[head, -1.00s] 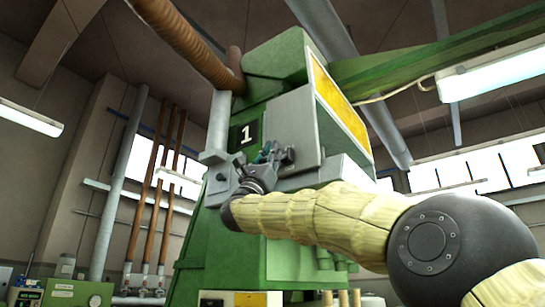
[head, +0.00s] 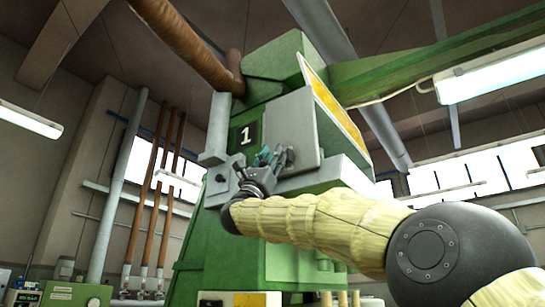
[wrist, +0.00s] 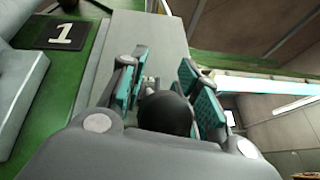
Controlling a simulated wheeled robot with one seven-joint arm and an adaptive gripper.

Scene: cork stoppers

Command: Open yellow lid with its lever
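The yellow lid (head: 339,107) is a slanted panel on the right-hand face of the tall green machine (head: 222,262), seen edge-on in the head view. My gripper (head: 279,157) is raised at the machine's front, left of and below the lid. In the wrist view, its teal-padded fingers (wrist: 168,92) stand apart, open. A round black knob (wrist: 165,113), probably the lever's end, shows between the fingers. I cannot tell whether they touch it. The lever's shaft is hidden, and the lid is not recognisable in the wrist view.
A grey panel (head: 292,122) lies right behind my gripper, beside a black plate marked 1 (head: 246,136). A grey housing (head: 216,143) sits close to its left. A brown pipe (head: 187,45) runs overhead. Open room shows right of the machine.

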